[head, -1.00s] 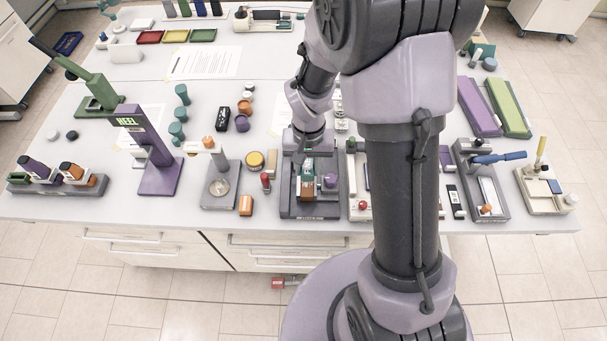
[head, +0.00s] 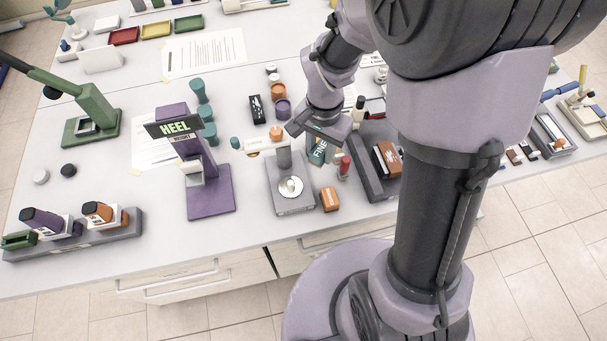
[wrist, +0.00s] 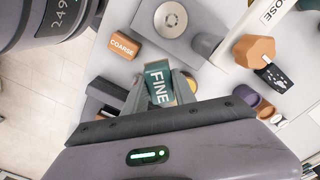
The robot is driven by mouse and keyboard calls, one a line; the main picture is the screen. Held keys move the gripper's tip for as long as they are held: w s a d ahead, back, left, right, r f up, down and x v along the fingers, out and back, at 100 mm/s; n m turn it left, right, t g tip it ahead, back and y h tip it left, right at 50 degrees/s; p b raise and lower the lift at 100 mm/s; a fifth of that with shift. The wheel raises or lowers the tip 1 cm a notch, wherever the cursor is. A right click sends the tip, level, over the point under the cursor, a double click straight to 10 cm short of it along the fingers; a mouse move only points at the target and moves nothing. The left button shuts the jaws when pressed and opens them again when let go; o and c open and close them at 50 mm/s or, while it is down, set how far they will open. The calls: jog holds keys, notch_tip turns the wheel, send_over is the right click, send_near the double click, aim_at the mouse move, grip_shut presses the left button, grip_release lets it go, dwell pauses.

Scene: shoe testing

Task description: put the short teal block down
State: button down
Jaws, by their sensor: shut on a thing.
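My gripper (head: 316,138) is shut on a short teal block (head: 318,152) marked "FINE". In the wrist view the teal block (wrist: 158,84) sits between the two fingers (wrist: 160,92), its lettered face toward the camera. In the head view the block is just right of the grey stand with a round metal disc (head: 291,187), behind the small orange block (head: 329,199). The fingers cover part of the block. I cannot tell whether its underside touches anything.
The orange block marked "COARSE" (wrist: 123,45) is near the teal block. A red-topped piece (head: 344,166) and a dark fixture holding an orange-brown block (head: 386,157) are to the right. A purple "HEEL" stand (head: 211,192) is left. Bare table shows in front of the grey stand.

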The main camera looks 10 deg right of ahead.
aim_at(321, 177)
jog(key=f+b, duration=0.1)
jog(key=f, duration=0.2)
jog(key=f+b, duration=0.1)
jog(key=f, duration=0.4)
jog(key=shift+s+d+f+b, duration=0.1)
jog(key=shift+d+f+b, duration=0.25)
jog(key=shift+b, duration=0.05)
jog(key=shift+f, duration=0.3)
jog(key=shift+r, duration=0.1)
jog(key=shift+f+b, duration=0.25)
jog(key=shift+b, duration=0.05)
jog(key=c, duration=1.3)
grip_release()
jog(key=shift+s, duration=0.1)
jog(key=shift+a, duration=0.1)
jog(key=shift+s+f, duration=0.1)
